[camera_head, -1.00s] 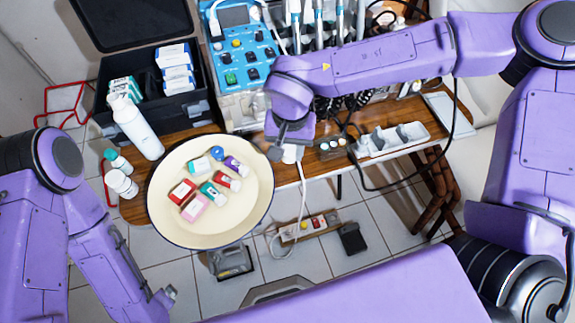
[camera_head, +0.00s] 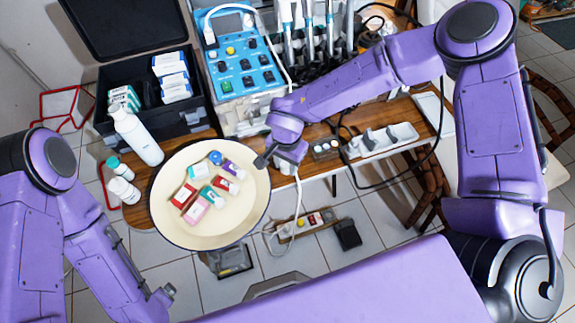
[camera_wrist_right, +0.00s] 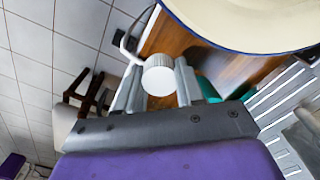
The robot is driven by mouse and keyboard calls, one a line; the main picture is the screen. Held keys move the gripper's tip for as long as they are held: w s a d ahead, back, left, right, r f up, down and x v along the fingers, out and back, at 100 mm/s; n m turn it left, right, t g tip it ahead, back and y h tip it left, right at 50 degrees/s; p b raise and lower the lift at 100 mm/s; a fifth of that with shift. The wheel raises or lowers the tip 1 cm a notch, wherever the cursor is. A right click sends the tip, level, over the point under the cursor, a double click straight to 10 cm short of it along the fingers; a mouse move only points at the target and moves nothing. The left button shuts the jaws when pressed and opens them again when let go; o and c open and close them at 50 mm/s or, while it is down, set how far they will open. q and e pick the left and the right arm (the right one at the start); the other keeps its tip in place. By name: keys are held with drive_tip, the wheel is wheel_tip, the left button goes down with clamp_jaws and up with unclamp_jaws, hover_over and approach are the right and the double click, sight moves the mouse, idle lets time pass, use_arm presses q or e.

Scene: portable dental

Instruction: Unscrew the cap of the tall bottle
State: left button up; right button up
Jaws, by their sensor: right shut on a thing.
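A tall white bottle (camera_head: 137,133) stands left of the cream basin in the head view, beside the black case; its top looks white. My right gripper (camera_head: 276,162) is over the table's front edge, just right of the basin. In the right wrist view my right gripper (camera_wrist_right: 158,88) is shut on a round white ribbed cap (camera_wrist_right: 159,76), seen end-on between the fingers. Whether anything is beneath the cap is hidden. My left arm is at the left, and its gripper (camera_head: 163,296) is low, over the floor; its jaw opening is unclear.
The cream basin (camera_head: 170,222) holds several small boxes and bottles. Two small bottles, one teal-capped (camera_head: 119,167) and one white (camera_head: 123,190), stand left of it. A blue control unit (camera_head: 238,55) is behind. A white cable (camera_head: 298,190) hangs near my right gripper.

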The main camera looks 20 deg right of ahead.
sight(288, 169)
drive_tip(key=shift+w+d+f, duration=0.15)
drive_tip(key=shift+w+f, duration=0.05)
drive_tip(key=shift+f, duration=0.15)
drive_tip(key=shift+w+d+f, duration=0.1)
drive_tip(key=shift+w+f, duration=0.05)
drive_tip(key=shift+f, duration=0.75)
drive_tip(key=shift+w+f, duration=0.1)
drive_tip(key=shift+f, duration=0.8)
drive_tip(key=shift+s+f, duration=0.1)
drive_tip(key=shift+f, duration=0.05)
drive_tip(key=o, duration=1.2)
drive_tip(key=shift+c, duration=0.2)
wheel_tip(288, 169, up, 12)
drive_tip(key=shift+r, duration=0.25)
